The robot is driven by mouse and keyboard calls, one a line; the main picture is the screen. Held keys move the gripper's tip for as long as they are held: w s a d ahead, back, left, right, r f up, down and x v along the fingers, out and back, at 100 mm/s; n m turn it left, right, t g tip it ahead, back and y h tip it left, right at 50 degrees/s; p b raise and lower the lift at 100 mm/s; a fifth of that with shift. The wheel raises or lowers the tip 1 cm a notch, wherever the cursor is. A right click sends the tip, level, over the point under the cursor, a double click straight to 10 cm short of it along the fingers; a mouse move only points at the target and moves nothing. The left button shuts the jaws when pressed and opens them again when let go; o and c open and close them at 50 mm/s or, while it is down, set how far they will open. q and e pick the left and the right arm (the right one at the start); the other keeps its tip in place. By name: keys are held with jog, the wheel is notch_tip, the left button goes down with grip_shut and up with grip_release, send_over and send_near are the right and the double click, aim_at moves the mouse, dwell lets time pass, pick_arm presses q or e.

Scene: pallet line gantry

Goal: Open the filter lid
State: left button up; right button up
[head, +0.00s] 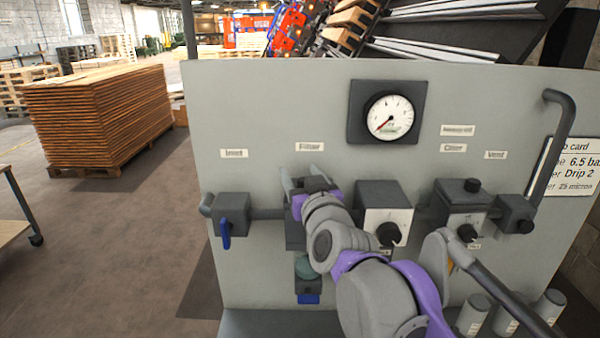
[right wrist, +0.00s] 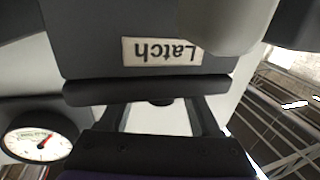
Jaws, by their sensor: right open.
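The filter (head: 294,236) is a dark block on the grey panel, under the "Filter" label. Its green bowl (head: 308,267) and blue drain piece (head: 308,299) show below. My right gripper (head: 302,174) is open at the top of the filter, its pale fingers a little apart. My wrist and arm hide most of the filter and its lid. The right wrist view is upside down and shows a dark block close up with a "Latch" label (right wrist: 162,52) and a dark bar (right wrist: 155,92) along its edge. I cannot tell whether the fingers touch the lid. My left gripper is not in view.
A pressure gauge (head: 388,112) is above and right of the filter. A blue-handled inlet valve (head: 232,214) is to its left. A knobbed white-faced unit (head: 384,207), another knobbed unit (head: 462,200) and the vent pipe (head: 556,130) are to the right.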

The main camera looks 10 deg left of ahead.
jog(key=shift+w+a, duration=0.1)
jog(key=shift+w, duration=0.1)
grip_shut()
dwell(0.3)
dwell(1.1)
